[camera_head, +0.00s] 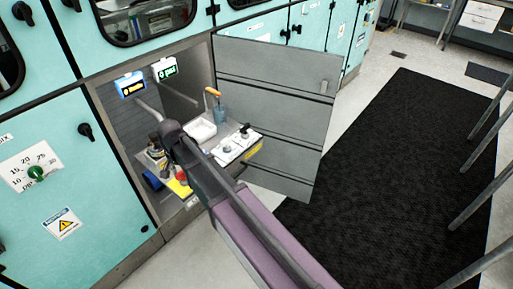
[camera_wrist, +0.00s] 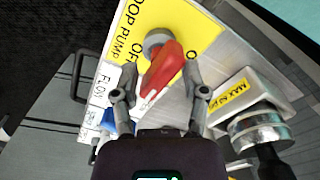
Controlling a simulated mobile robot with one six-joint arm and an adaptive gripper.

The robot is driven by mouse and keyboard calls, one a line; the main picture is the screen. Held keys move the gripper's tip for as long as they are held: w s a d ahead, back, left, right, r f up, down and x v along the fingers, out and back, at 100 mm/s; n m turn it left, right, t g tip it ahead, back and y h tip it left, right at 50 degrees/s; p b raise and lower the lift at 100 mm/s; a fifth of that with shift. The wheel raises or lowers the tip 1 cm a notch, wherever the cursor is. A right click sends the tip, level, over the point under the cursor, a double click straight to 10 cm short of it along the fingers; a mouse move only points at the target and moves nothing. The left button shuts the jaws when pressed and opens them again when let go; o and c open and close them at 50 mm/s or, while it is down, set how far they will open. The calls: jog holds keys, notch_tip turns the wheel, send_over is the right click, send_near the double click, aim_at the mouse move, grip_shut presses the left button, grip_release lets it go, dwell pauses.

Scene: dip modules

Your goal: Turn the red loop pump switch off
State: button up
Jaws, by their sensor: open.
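In the wrist view the red loop pump switch (camera_wrist: 166,70) is a red lever on a round grey hub, on a yellow plate (camera_wrist: 195,22) with partly readable "PUMP" lettering. The lever slants from upper right to lower left. My gripper (camera_wrist: 161,72) is open, with one finger on each side of the lever. I cannot tell whether either finger touches it. Some plate lettering is hidden by the lever and fingers. In the head view a small red part (camera_head: 182,175) shows above a yellow patch below my arm, and my fingertips are hidden.
A box with a yellow "MAX" label (camera_wrist: 228,97) and a silver round knob (camera_wrist: 258,130) stand right of the fingers. A blue part (camera_wrist: 108,119) is at left. The open grey cabinet door (camera_head: 275,105) stands right of my arm.

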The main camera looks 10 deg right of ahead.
aim_at(181, 171)
jog(key=n, duration=0.5)
jog(key=shift+n, duration=0.4)
jog(key=n, duration=0.5)
jog(key=shift+r+p, duration=0.4)
notch_tip(181, 171, up, 13)
jog(key=p, duration=1.3)
jog(key=s+d+m, duration=0.3)
jog(key=s+d, duration=0.2)
jog(key=d, duration=0.7)
jog(key=s+d+r+m+p, duration=0.1)
jog(key=s+d+m, duration=0.2)
jog(key=d, duration=0.9)
jog(key=shift+s+d+r, duration=0.15)
jog(key=shift+s+d, duration=0.1)
jog(key=shift+s, duration=0.75)
